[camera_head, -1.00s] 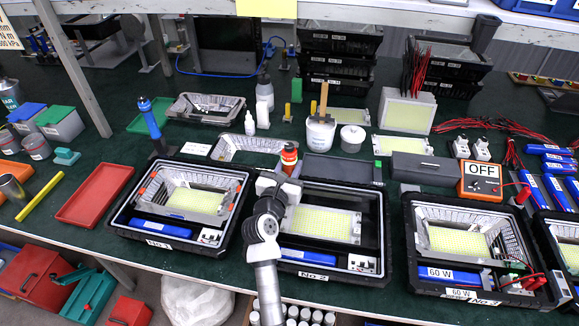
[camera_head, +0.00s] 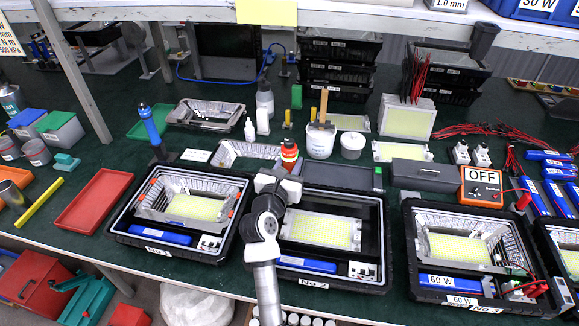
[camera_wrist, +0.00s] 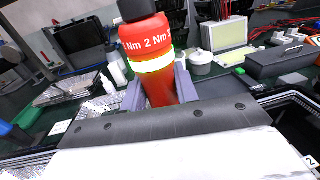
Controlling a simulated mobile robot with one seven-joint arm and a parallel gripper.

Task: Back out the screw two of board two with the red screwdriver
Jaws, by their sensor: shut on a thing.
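The red screwdriver (camera_head: 289,155) stands upright at my gripper, its handle top showing above it. In the wrist view the red handle (camera_wrist: 160,88), with a pale ring and a dark cap, is between the two grey fingers. My gripper (camera_head: 278,178) is shut on it, over the back left part of the tray marked No 2 (camera_head: 318,287). Board two (camera_head: 322,228), a pale yellow LED panel, lies in that tray to the right of and nearer than the gripper. My arm covers the tray's left side. The screwdriver tip is hidden, and the board's screws are too small to tell apart.
Tray No 1 (camera_head: 150,248) with a yellow board stands left, and another tray marked 60 W (camera_head: 455,299) right. A white pot (camera_head: 320,140), a dark grey box (camera_head: 423,175) and an orange meter reading OFF (camera_head: 482,187) stand behind. A blue-handled screwdriver (camera_head: 149,125) stands back left.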

